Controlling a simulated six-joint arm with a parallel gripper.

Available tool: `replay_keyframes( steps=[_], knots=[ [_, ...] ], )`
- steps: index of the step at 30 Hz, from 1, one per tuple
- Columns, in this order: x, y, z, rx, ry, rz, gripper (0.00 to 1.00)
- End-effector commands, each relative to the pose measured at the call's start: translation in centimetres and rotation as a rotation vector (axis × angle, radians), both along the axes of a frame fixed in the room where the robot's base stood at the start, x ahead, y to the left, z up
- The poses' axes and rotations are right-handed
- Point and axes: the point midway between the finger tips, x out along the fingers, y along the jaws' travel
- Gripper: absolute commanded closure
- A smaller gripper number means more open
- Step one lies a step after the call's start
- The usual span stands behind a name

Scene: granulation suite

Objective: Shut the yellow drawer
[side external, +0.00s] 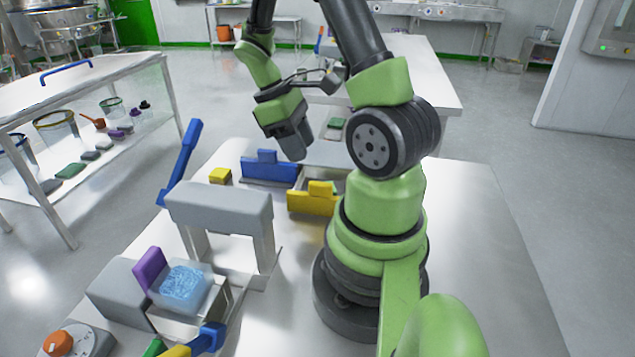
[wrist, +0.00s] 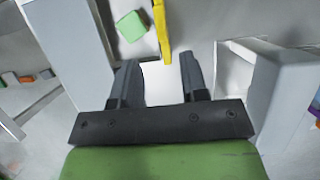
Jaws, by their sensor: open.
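The yellow drawer's front panel (side external: 313,203), with a raised yellow handle, stands beside the arm's base in the side view. In the wrist view the yellow panel (wrist: 162,28) shows edge-on at the top. It stands apart from a grey cabinet (wrist: 72,45), so the drawer looks open. A green block (wrist: 131,26) lies in the space between them. My gripper (side external: 297,153) hangs above the bench near the blue drawer front. Its two fingers (wrist: 157,72) are apart with nothing between them. The yellow panel is beyond the fingertips, and no contact shows.
A blue drawer front (side external: 269,170) stands beside the yellow one. A grey bridge-like stand (side external: 222,205) is nearer the camera. A small yellow block (side external: 220,175) and an upright blue handle (side external: 183,160) are to the left. The bench right of my base is clear.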

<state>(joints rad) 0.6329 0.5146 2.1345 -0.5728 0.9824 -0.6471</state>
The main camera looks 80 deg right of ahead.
Motion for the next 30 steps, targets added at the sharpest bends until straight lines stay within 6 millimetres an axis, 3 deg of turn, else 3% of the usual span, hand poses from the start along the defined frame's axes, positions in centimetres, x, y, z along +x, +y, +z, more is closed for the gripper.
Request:
replay_keyframes(
  steps=[15, 27, 28, 30],
  knots=[
    [-3.2, 0.1, -7.6, 0.003, 0.002, -0.001, 0.6],
    [-3.5, 0.1, -8.4, 0.001, -0.004, -0.003, 0.6],
    [-3.5, 0.1, -8.4, 0.001, -0.004, -0.003, 0.62],
    [-3.5, 0.1, -8.3, 0.001, -0.004, -0.003, 0.78]
  ],
)
